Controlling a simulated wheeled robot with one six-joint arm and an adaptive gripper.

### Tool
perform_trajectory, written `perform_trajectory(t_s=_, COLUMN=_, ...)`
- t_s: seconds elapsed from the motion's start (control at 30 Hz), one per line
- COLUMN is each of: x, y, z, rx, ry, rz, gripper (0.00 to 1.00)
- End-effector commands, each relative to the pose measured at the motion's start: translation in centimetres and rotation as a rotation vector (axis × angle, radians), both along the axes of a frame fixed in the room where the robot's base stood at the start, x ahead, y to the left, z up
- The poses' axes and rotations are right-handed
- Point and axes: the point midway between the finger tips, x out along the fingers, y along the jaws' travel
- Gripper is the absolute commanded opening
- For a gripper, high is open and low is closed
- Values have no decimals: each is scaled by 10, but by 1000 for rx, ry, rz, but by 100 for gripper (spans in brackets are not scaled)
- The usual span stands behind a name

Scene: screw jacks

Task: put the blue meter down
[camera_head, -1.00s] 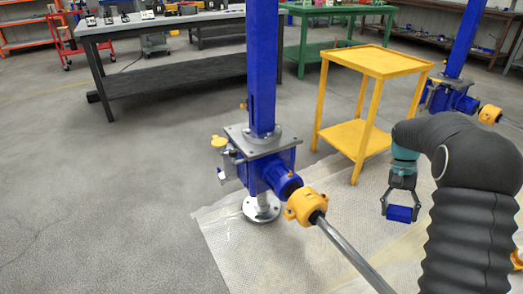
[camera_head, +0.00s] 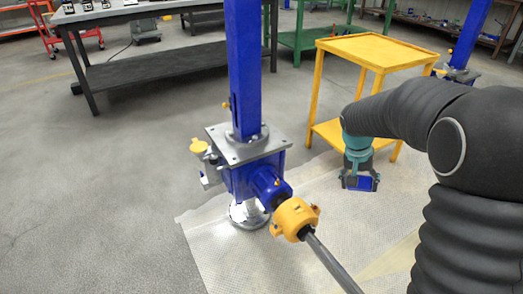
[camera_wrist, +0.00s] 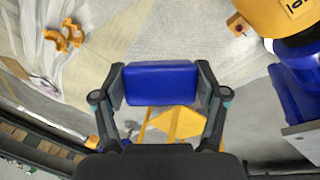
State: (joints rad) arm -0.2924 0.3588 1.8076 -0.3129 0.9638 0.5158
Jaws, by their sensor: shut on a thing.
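The blue meter (camera_wrist: 160,83) is a small blue block held between both fingers of my gripper (camera_wrist: 165,88) in the wrist view. In the head view my gripper (camera_head: 360,182) points down with the blue meter (camera_head: 359,184) between its fingertips. It hangs in front of the yellow cart (camera_head: 371,52), near the cart's legs and over the pale mat. I cannot tell its exact height above the floor. The cart's top is bare, and part of its lower shelf (camera_head: 330,131) is hidden by my arm.
A blue screw jack (camera_head: 252,175) with a yellow coupling (camera_head: 295,218) and a grey shaft (camera_head: 332,264) stands left of my gripper. The pale mat (camera_head: 215,232) lies under it. A dark workbench (camera_head: 165,68) and a green table (camera_head: 300,42) stand behind.

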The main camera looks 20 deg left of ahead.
Motion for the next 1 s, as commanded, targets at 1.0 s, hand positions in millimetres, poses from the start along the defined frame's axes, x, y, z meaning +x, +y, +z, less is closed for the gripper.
perform_trajectory(t_s=1.0, x=9, y=273, z=62, rx=596, ry=-883, rz=964, gripper=24)
